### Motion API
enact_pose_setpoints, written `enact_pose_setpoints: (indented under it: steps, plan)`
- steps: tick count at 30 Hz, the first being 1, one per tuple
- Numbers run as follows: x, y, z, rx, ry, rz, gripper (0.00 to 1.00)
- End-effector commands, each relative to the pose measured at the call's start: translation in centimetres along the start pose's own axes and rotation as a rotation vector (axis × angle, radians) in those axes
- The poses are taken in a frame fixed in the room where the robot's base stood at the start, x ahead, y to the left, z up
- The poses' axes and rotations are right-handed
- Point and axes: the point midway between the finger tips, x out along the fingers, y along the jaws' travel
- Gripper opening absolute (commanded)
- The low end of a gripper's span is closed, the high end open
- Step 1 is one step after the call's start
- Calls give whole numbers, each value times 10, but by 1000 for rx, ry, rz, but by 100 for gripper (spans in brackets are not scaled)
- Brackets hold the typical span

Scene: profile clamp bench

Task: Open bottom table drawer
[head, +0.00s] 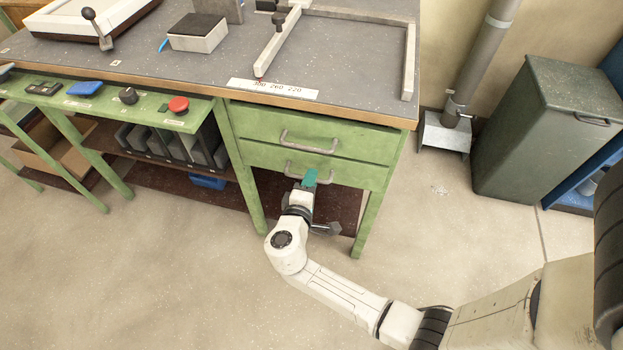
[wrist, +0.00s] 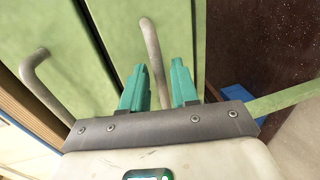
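The bottom drawer (head: 262,157) is the lower of two green drawers under the bench top, and its front looks flush with the frame. It also shows in the wrist view (wrist: 115,28). Its grey bar handle (wrist: 152,45) runs between the two teal fingers of my gripper (wrist: 159,75). The fingers are apart, one on each side of the bar, with small gaps visible. In the head view my gripper (head: 309,177) is at the middle of this handle and hides part of it.
The top drawer (head: 255,125) is closed, with its own handle (head: 309,145) just above. A green bench leg (head: 365,225) stands right of my gripper. A dark green bin (head: 530,135) stands at the right. The floor before the drawers is clear apart from my arm.

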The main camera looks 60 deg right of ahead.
Motion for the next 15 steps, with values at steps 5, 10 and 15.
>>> enact_pose_setpoints:
  steps: [5,10,15]
  plan:
    - [12,0,0,0,-2,0,29]
    - [14,0,0,0,0,0,29]
    - [14,0,0,0,0,0,25]
